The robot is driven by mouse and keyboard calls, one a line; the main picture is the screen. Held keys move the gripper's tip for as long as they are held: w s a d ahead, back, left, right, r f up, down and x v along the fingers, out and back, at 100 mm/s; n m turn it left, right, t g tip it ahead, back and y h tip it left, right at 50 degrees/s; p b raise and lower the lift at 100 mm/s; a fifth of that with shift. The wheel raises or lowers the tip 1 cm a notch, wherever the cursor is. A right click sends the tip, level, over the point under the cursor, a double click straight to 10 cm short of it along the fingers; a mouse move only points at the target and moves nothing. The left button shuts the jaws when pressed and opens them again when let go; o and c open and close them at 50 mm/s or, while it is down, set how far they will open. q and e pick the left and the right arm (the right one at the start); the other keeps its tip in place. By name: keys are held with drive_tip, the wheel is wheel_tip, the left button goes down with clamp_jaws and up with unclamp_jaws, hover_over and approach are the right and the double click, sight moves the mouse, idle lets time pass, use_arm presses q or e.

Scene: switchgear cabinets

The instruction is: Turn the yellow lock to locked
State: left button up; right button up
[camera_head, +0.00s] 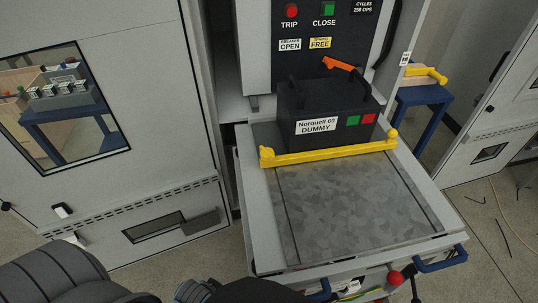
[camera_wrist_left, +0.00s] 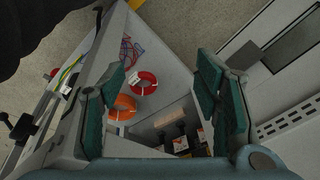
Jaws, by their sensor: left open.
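A yellow bar (camera_head: 328,153) lies across the grey metal tray (camera_head: 350,205), against the front of the black unit labelled "Norquell 60 DUMMY" (camera_head: 325,115). The bar has a raised end at the left and a round knob at the right. I cannot tell from its look whether it is locked. My left gripper (camera_wrist_left: 160,78) shows in the left wrist view with its green-padded fingers wide apart and nothing between them. It is over the lower part of the trolley, away from the yellow bar. Dark parts of my arm show at the bottom of the head view. My right gripper is not in view.
A red ball knob (camera_head: 394,278) and blue handles (camera_head: 440,258) are at the tray's front. In the left wrist view, a red ring (camera_wrist_left: 144,83) and an orange ring (camera_wrist_left: 123,107) lie inside the trolley. A cabinet (camera_head: 110,110) stands at the left.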

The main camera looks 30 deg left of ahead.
use_arm(q)
wheel_tip(320, 180, up, 11)
drive_tip(key=w+t, duration=0.2)
drive_tip(key=t+h+b, duration=0.1)
drive_tip(key=t, duration=0.8)
approach(267, 153)
drive_tip(key=shift+n, duration=0.4)
drive_tip(key=b+x, duration=0.3)
drive_tip(key=x, duration=0.7)
drive_tip(key=shift+a+f, duration=0.1)
drive_tip(key=shift+a, duration=0.05)
drive_tip(key=shift+w, duration=0.25)
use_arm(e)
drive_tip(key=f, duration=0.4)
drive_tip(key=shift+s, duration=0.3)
